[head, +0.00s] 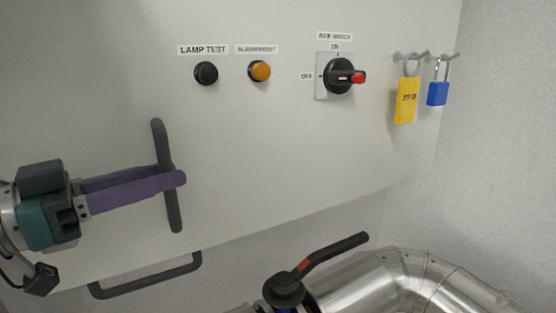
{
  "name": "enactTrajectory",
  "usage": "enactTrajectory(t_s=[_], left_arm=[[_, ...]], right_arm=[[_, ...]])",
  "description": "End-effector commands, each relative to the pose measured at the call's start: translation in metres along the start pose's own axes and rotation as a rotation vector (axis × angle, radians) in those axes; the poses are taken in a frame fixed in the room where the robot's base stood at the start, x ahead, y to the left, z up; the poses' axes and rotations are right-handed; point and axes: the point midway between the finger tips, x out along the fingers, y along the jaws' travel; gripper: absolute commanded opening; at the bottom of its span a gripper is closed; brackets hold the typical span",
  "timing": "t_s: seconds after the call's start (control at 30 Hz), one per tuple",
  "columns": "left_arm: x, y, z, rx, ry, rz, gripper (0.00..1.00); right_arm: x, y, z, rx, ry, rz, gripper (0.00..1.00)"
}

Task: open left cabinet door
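The cabinet front (290,135) is a pale, flat panel, and it looks shut. A dark, upright bar handle (158,138) stands on its left part, slightly tilted. My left gripper (172,174) reaches in from the left with purple fingers. The handle passes between the fingers, the nearer finger crossing in front of it. The fingers are close together and look shut on the handle's middle; the exact contact is hidden. My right gripper is out of view.
The panel carries a black button (206,73), an orange button (260,71), a rotary switch (341,76), a yellow tag (405,100) and a blue padlock (438,93). Below are a dark bar (150,281), a valve lever (335,249) and metal pipe (400,280).

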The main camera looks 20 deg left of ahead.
Motion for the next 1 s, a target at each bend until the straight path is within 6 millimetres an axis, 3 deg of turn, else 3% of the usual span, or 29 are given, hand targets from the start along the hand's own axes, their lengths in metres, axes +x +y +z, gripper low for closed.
enactTrajectory(t_s=[0.3,0.77,1.0], left_arm=[[0.036,-0.001,-0.002,-0.001,0.002,-0.002,0.3],[0.045,0.0,0.0,0.0,-0.001,-0.001,0.3],[0.045,0.0,0.0,0.0,-0.001,0.0,0.05]], right_arm=[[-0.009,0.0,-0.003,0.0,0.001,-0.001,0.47],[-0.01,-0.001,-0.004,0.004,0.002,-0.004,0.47],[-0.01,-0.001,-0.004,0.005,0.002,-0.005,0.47]])
